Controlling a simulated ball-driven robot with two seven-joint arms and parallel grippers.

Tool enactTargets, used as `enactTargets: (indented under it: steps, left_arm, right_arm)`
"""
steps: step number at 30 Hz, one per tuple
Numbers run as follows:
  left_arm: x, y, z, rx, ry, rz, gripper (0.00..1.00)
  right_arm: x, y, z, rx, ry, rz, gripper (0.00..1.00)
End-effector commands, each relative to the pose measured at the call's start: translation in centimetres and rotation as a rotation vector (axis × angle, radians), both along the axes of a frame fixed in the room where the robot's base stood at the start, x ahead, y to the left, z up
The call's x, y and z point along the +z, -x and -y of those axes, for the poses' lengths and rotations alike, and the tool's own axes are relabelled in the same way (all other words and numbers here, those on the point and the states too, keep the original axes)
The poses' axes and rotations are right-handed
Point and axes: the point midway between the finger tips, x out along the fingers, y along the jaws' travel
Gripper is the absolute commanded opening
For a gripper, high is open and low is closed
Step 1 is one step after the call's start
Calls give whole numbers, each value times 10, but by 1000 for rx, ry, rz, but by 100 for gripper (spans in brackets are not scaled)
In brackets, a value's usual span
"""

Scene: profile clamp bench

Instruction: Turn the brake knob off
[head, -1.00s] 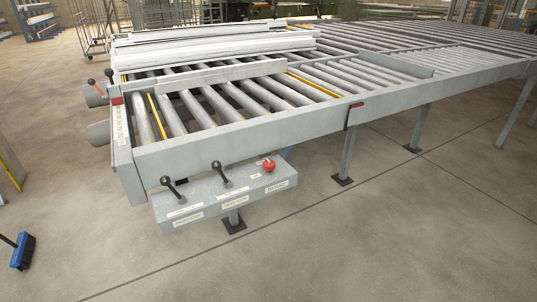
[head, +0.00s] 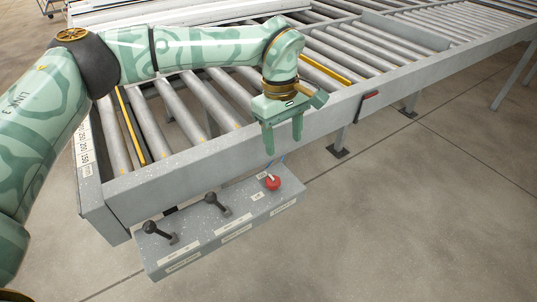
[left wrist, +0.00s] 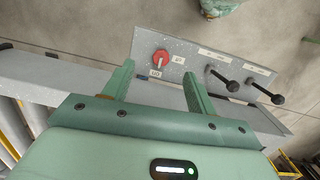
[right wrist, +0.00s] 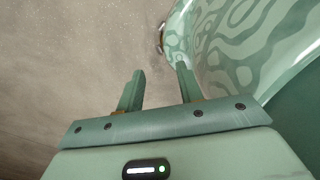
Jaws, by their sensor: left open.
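The brake knob, a round red knob with a pale bar across it (head: 272,182), sits at the right end of the top of a grey control box (head: 190,258). In the left wrist view the knob (left wrist: 160,57) shows between and beyond my fingertips, with small labels beside it, too small to read. My left gripper (head: 283,142) is open and empty, fingers pointing down, above and behind the knob near the table's front rail. It also shows in the left wrist view (left wrist: 158,74). My right gripper (right wrist: 160,70) is open and empty over bare floor, out of the head view.
Two black ball-ended levers, a left one (head: 158,232) and a middle one (head: 218,203), stand on the same box. The roller table (head: 220,150) with its grey front rail is behind the box. A red-and-black piece (head: 367,104) is on the rail. Floor in front is clear.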

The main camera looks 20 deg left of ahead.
Motion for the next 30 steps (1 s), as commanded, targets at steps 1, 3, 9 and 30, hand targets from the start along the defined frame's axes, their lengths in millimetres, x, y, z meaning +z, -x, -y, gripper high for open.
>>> enactTargets:
  steps: [1, 3, 9, 30]
  left_arm:
    - [10, -1, -11, -23, -48, 23, 57]
    - [13, -2, -20, -41, -90, 36, 57]
    - [-13, -2, -23, -47, -103, 35, 57]
    - [-146, -2, -21, -44, -98, 39, 57]
  right_arm:
    - [2, 1, 0, 0, 0, -1, 36]
    - [1, 1, 0, 0, 1, -2, 36]
    - [-4, 12, 5, 3, 7, -19, 36]
    - [-25, 14, 4, 2, 5, -28, 36]
